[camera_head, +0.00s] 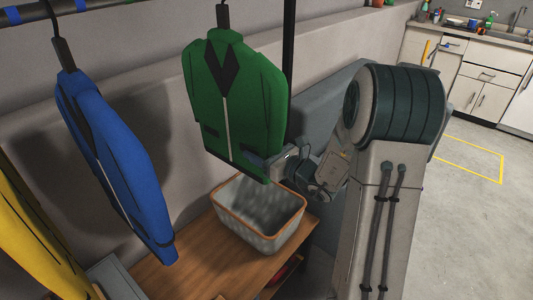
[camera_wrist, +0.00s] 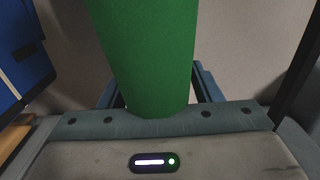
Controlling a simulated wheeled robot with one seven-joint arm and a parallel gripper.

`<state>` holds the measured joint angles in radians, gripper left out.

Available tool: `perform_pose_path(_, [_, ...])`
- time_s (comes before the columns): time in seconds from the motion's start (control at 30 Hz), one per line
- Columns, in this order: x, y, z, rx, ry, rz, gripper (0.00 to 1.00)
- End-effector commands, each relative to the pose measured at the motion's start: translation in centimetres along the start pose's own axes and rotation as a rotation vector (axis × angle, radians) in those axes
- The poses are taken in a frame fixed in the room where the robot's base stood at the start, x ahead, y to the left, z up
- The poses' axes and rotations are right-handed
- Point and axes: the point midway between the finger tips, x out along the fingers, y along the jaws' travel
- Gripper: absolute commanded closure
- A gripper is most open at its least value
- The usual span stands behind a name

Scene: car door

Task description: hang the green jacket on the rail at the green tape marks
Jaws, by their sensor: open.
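The green jacket (camera_head: 235,105) hangs upright on a dark hanger whose hook runs out of the top of the head view. The stretch of rail above it and any green tape marks are out of view. My gripper (camera_head: 278,160) is beside the jacket's lower right part, partly hidden behind it. In the wrist view the green jacket (camera_wrist: 150,50) fills the middle, with one finger of my open gripper showing on each side of it. I cannot tell whether the fingers touch the cloth.
The rail (camera_head: 45,10) carries blue tape marks at top left. A blue jacket (camera_head: 110,150) and a yellow jacket (camera_head: 30,245) hang to the left. A white basket (camera_head: 258,222) with an orange rim stands on a wooden bench (camera_head: 180,262) below. A dark upright post (camera_head: 289,60) stands right of the green jacket.

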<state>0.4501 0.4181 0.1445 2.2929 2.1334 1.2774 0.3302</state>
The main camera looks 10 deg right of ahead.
Motion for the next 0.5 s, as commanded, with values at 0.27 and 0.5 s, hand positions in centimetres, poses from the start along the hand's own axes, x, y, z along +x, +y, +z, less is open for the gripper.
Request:
perform_pose_path(0.27, [0.01, 0.01, -0.01, 0.000, 0.000, 0.000, 0.61])
perform_pose_path(0.5, [0.00, 0.02, 0.02, 0.000, 0.000, 0.000, 1.00])
